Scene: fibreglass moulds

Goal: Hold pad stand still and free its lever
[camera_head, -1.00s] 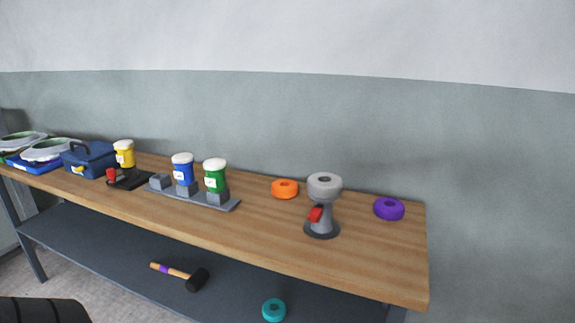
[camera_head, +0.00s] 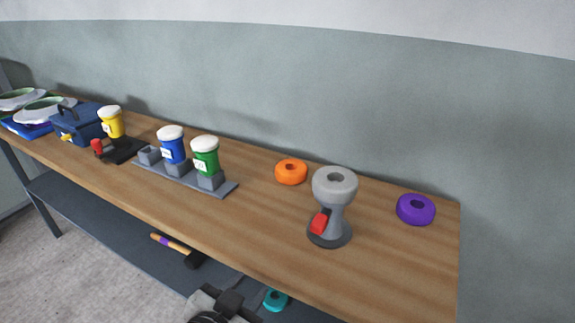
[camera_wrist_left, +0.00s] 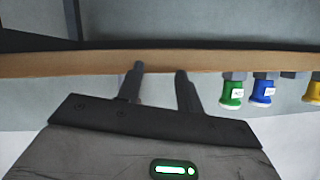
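The pad stand (camera_head: 337,217) stands upright on the right part of the bench, with a round dark base. A grey ring-shaped pad (camera_head: 335,186) sits on its top. Its red lever (camera_head: 320,222) is on the left side of the neck; whether it is locked I cannot tell. My left gripper (camera_head: 230,301) is at the bottom of the head view, in front of the bench edge and well apart from the stand. In the left wrist view my left gripper (camera_wrist_left: 161,78) has its fingers apart with nothing between them. My right gripper is out of view.
An orange ring (camera_head: 291,172) lies left of the stand, a purple ring (camera_head: 416,209) right. Green (camera_head: 205,157) and blue (camera_head: 171,146) jars stand on a grey rack (camera_head: 219,190). A mallet (camera_head: 177,246) and teal ring (camera_head: 275,299) lie on the lower shelf. The bench front is clear.

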